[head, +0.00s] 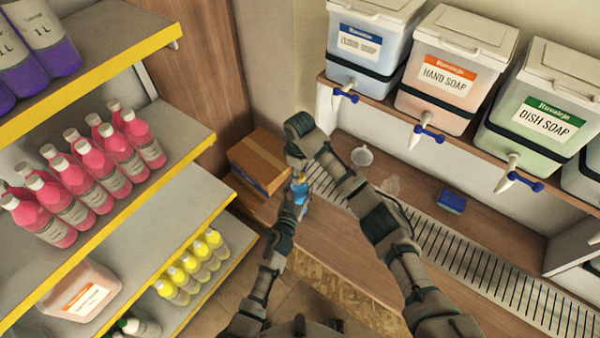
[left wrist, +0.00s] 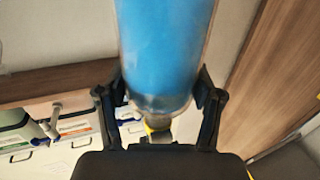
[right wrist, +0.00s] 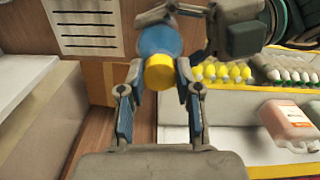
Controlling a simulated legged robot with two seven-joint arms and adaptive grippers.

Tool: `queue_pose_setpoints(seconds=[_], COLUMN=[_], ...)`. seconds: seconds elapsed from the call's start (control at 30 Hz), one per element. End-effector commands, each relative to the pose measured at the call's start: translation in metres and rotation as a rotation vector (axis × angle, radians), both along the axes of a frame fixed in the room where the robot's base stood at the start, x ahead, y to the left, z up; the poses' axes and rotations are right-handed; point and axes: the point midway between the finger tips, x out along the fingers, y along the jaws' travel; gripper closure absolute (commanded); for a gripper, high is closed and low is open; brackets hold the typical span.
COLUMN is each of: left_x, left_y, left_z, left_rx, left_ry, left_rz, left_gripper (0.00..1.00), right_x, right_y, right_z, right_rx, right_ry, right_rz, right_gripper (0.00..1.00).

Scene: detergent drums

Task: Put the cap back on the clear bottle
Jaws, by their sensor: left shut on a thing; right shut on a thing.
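The clear bottle with blue liquid (head: 300,188) is in my left gripper (head: 299,196), above the counter in the head view. In the left wrist view the bottle (left wrist: 160,45) fills the upper middle, with a finger on each side. The yellow cap (right wrist: 160,72) is between the fingertips of my right gripper (right wrist: 158,82), with the blue bottle (right wrist: 160,38) directly behind it. A bit of yellow (left wrist: 157,123) shows below the bottle in the left wrist view. The right hand is close to the bottle in the head view. I cannot tell whether cap and neck touch.
A slotted drain grate (head: 470,270) runs along the counter (head: 345,245). A clear funnel-like cup (head: 362,156) and a blue sponge (head: 452,201) are on the right. Soap drums with taps (head: 437,70) stand above. Cardboard boxes (head: 260,160) and bottle shelves (head: 190,180) are left.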

Motion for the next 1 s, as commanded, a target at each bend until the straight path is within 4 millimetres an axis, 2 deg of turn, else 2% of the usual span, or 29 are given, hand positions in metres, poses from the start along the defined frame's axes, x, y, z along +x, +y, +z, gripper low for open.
queue_pose_setpoints(seconds=[0.3,0.5,0.6,0.73,0.77,0.8,0.87,1.0], left_x=[-0.0017,-0.002,-0.0022,-0.0023,-0.0023,-0.0023,-0.0021,-0.0016], left_y=[-0.0027,-0.0032,-0.0033,-0.0034,-0.0035,-0.0035,-0.0032,-0.0023], left_z=[-0.0004,-0.0004,-0.0005,-0.0005,-0.0005,-0.0005,-0.0005,-0.0005], left_rx=[0.004,0.004,0.003,0.003,0.003,0.002,0.002,0.001], left_ry=[-0.002,-0.002,-0.002,-0.002,-0.002,-0.002,-0.002,0.0], left_rz=[-0.007,-0.008,-0.008,-0.008,-0.008,-0.008,-0.008,-0.005], left_gripper=[1.0,1.0,1.0,1.0,1.0,1.0,1.0,1.0], right_x=[0.0007,0.0012,0.0022,0.0027,0.0028,0.0027,0.0024,0.0017], right_y=[0.0028,0.0025,0.001,0.0002,0.0,-0.0001,0.0,0.0003], right_z=[0.0001,0.0,0.0003,0.0005,0.0005,0.0005,0.0004,0.0001], right_rx=[0.006,0.003,0.003,0.002,0.002,0.002,0.001,-0.002], right_ry=[0.0,0.001,-0.004,-0.007,-0.007,-0.007,-0.006,-0.004], right_rz=[-0.985,-1.552,-1.687,-1.68,-1.679,-1.679,-1.678,-1.676], right_gripper=[1.0,1.0,1.0,1.0,0.59,0.49,0.38,0.38])
